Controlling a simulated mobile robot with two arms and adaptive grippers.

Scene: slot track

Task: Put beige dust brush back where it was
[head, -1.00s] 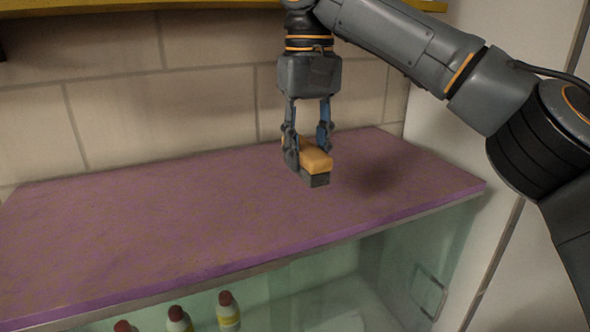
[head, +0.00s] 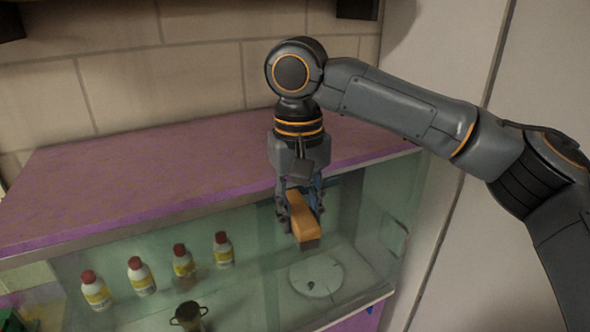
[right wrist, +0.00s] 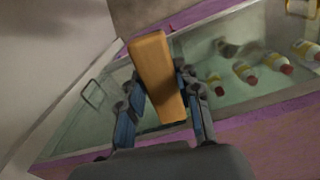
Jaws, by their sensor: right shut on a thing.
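The beige dust brush (head: 304,222) is an orange-tan block with a dark underside in the head view. My right gripper (head: 300,205) is shut on it and holds it in the air in front of the glass-fronted cabinet (head: 240,290). The brush also shows in the right wrist view (right wrist: 157,75), between the two fingers of the right gripper (right wrist: 162,110). Its far end sticks out beyond the fingertips. My left gripper is not in view.
Several white and yellow bottles with red caps (head: 141,277) stand behind the glass. The purple cabinet top (head: 130,168) is bare.

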